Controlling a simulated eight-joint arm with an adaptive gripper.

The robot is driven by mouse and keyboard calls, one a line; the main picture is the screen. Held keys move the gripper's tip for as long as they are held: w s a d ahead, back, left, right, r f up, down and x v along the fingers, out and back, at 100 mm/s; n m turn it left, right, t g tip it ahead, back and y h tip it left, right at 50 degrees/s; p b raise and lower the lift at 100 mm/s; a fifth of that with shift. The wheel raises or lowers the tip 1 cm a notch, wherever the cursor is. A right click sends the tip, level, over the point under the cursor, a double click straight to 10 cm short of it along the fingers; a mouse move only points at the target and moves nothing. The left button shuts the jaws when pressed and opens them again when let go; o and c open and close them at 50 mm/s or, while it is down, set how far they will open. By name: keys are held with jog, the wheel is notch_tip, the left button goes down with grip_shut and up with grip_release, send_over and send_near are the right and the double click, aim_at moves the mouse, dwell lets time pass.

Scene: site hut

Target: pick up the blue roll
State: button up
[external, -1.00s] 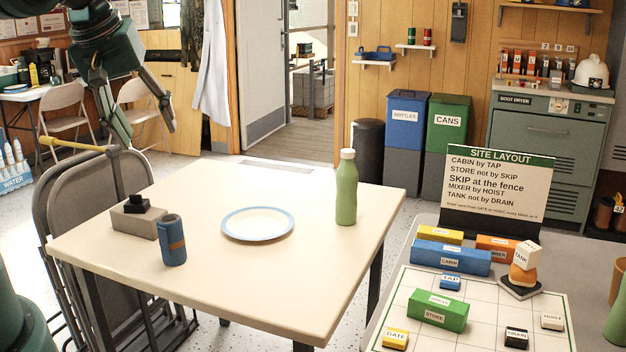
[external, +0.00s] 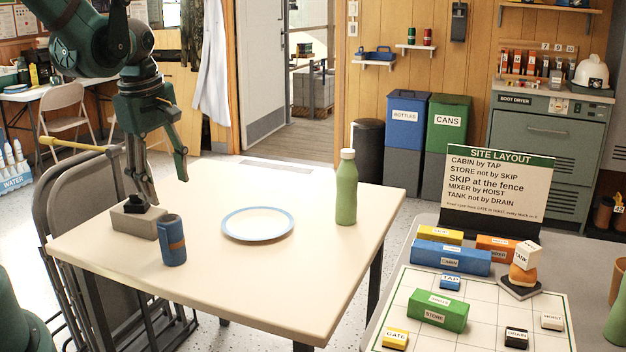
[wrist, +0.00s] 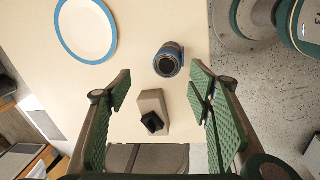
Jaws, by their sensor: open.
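In the wrist view the roll (wrist: 168,60) is seen from above with a dark round top. My gripper (external: 168,192) is open and empty, above and behind the roll, over the grey block (external: 137,220) that carries a black piece (external: 142,204). In the wrist view my gripper's fingers (wrist: 160,85) are spread wide, with the block (wrist: 152,104) between them and the roll a little beyond.
A white plate with a blue rim (external: 257,224) lies to the right of the roll. A green bottle (external: 346,188) stands further right. The front of the table (external: 260,295) is clear. Folded chairs (external: 75,200) stand at the left edge.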

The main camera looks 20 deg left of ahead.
aim_at(170, 218)
jog(key=f+n, duration=0.1)
jog(key=f, duration=0.1)
jog(key=f+n+g, duration=0.1)
jog(key=f+n, duration=0.1)
jog(key=f, duration=0.1)
jog(key=w+f+n+b, duration=0.1)
jog(key=f, duration=0.1)
jog(key=shift+a+f+n, duration=0.25)
jog(key=shift+n, duration=0.05)
jog(key=shift+s+f+n+g, duration=0.1)
jog(key=shift+f+n+g, duration=0.35)
jog(key=shift+f, duration=0.35)
jog(key=shift+f, duration=0.1)
jog(key=shift+f+b, duration=0.6)
jog(key=shift+f, duration=0.6)
jog(key=shift+s+f+b, duration=0.2)
jog(key=shift+f+b, duration=0.8)
jog(key=shift+f, duration=1.6)
jog(key=c, duration=1)
